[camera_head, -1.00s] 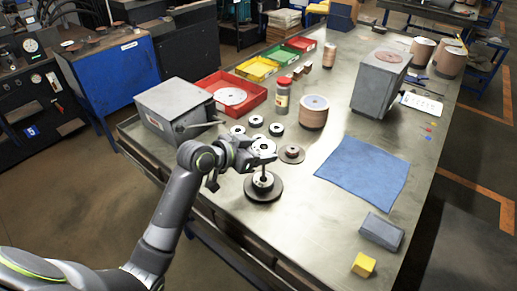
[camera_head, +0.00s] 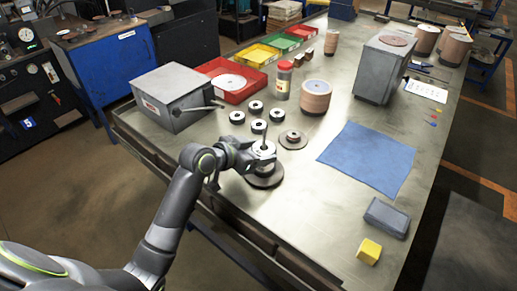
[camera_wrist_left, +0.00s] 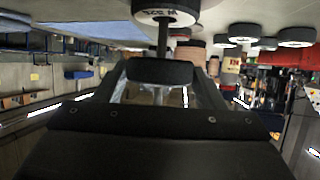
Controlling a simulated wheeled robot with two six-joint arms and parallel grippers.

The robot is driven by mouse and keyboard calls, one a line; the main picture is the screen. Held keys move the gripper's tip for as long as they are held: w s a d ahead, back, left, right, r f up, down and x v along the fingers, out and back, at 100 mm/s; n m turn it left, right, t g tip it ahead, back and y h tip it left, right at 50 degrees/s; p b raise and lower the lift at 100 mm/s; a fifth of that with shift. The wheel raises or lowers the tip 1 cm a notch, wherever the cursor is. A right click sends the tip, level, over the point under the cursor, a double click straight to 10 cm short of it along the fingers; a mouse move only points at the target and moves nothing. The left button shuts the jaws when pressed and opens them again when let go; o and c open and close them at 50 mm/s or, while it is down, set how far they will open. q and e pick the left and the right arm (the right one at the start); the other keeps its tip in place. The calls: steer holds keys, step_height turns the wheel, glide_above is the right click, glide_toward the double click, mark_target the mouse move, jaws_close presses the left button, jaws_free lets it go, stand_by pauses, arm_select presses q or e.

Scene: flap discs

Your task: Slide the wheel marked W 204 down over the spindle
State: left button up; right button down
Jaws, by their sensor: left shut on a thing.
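My left gripper (camera_head: 258,155) is shut on a wheel (camera_head: 264,148), a pale-faced ring with a dark rim. In the left wrist view the held wheel (camera_wrist_left: 160,72) shows edge-on between the fingers, its marking unreadable. The thin dark spindle (camera_head: 266,132) rises above the held wheel, which seems to be around it. The spindle also shows in the left wrist view (camera_wrist_left: 162,38), running to another wheel (camera_wrist_left: 165,12) with partly readable lettering starting with W. That wheel sits low on the dark round base (camera_head: 265,180), apart from the held one. My right gripper is out of view.
A grey box with a lever (camera_head: 172,95) stands left.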

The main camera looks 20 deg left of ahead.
arm_select(q)
steer(key=shift+f+b, duration=1.2)
steer(key=shift+f, duration=0.7)
steer(key=o, duration=1.2)
steer(key=v, duration=1.7)
steer(key=shift+s+a, duration=0.1)
steer(key=shift+s, duration=0.05)
steer(key=shift+r, duration=0.1)
